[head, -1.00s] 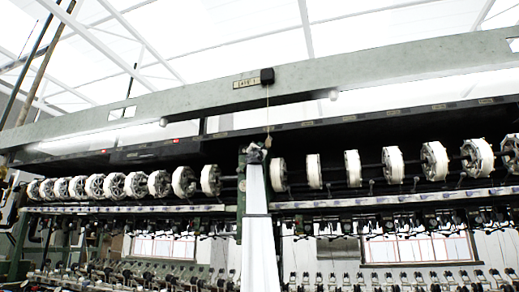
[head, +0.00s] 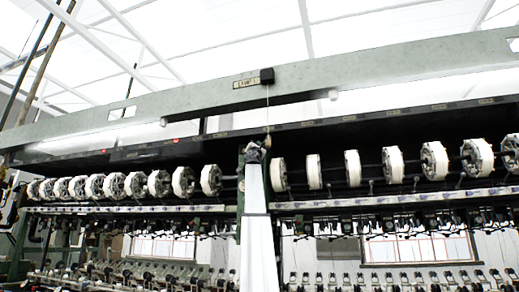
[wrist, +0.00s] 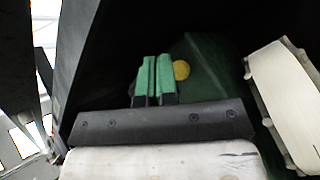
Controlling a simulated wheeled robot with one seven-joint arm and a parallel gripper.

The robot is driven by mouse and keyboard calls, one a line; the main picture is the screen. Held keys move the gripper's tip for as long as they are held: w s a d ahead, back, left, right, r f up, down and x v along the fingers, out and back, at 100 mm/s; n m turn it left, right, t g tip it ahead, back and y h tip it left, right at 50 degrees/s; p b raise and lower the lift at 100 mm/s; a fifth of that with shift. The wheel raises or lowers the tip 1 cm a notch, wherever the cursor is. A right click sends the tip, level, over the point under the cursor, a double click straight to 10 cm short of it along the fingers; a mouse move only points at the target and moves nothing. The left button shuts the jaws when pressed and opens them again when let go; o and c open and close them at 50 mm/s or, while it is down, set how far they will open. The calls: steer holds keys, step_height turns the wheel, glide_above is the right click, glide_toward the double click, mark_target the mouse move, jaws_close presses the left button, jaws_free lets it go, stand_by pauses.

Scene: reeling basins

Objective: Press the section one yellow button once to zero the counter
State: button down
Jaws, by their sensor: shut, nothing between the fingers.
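The yellow button (wrist: 181,70) is a small round disc on a dark green surface in the wrist view. My gripper (wrist: 152,62) is shut, its two green-padded fingers side by side with nothing between them. The fingertips are just left of the button in the picture; I cannot tell whether they touch the surface. In the head view my gripper (head: 254,150) is at the green upright between the rows of reels, and I cannot make out the button there. A small counter plate (head: 246,83) is on the grey beam above; its digits are too small to read surely.
White reels (head: 279,174) stand in a row on both sides of the gripper, and one white reel (wrist: 287,95) is close on its right in the wrist view. The long grey beam (head: 380,82) spans above. A cord (head: 267,110) hangs from the black box (head: 267,75).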

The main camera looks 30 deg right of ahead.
steer(key=s+a, duration=0.3)
steer(key=shift+s+a, duration=0.15)
steer(key=shift+a, duration=0.25)
stand_by(0.4)
stand_by(0.8)
